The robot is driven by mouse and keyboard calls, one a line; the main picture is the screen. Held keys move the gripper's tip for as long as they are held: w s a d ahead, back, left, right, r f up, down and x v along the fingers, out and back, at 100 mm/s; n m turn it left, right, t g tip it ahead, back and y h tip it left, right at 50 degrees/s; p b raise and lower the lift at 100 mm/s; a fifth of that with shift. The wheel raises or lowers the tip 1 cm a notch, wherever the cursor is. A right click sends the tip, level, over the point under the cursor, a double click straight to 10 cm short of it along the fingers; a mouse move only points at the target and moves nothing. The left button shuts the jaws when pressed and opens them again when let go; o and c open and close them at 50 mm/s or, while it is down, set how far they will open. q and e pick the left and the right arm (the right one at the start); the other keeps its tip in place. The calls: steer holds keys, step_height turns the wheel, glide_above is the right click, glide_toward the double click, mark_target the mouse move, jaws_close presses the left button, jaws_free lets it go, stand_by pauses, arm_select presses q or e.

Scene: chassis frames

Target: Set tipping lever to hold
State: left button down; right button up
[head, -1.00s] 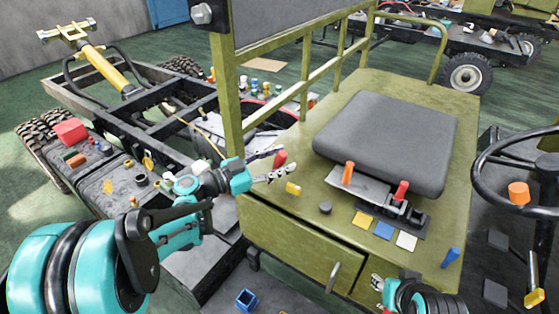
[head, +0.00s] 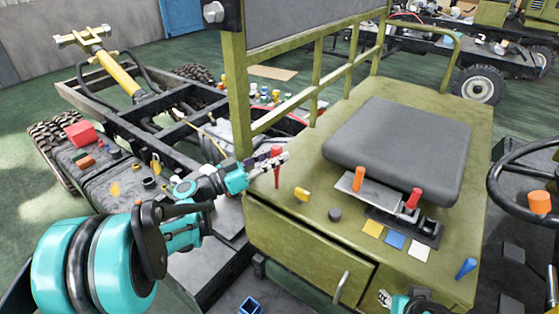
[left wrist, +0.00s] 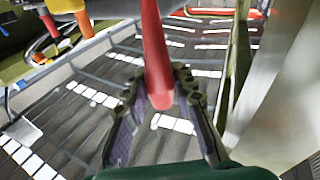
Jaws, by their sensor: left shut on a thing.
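A red lever handle (head: 277,179) stands close to upright at the left side of the olive cabinet. My left gripper (head: 274,162) reaches it from the left and is shut around its middle, hiding part of it. In the left wrist view the red handle (left wrist: 155,50) runs between the two dark fingers. The lever's foot is hard to make out. A separate panel (head: 405,226) on the cabinet top carries an orange handle (head: 358,178) and another red handle (head: 413,198). My right gripper's fingers do not show; only part of that arm is at the bottom edge.
An olive rail (head: 319,80) rises behind the lever. A grey seat cushion (head: 400,145) covers much of the cabinet. Yellow (head: 372,229), blue (head: 395,240) and white (head: 419,252) squares lie before the panel. A yellow knob (head: 302,194) stands near the lever. A steering wheel (head: 493,190) is right.

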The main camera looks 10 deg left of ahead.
arm_select(q)
steer(key=c, duration=1.2)
jaws_free()
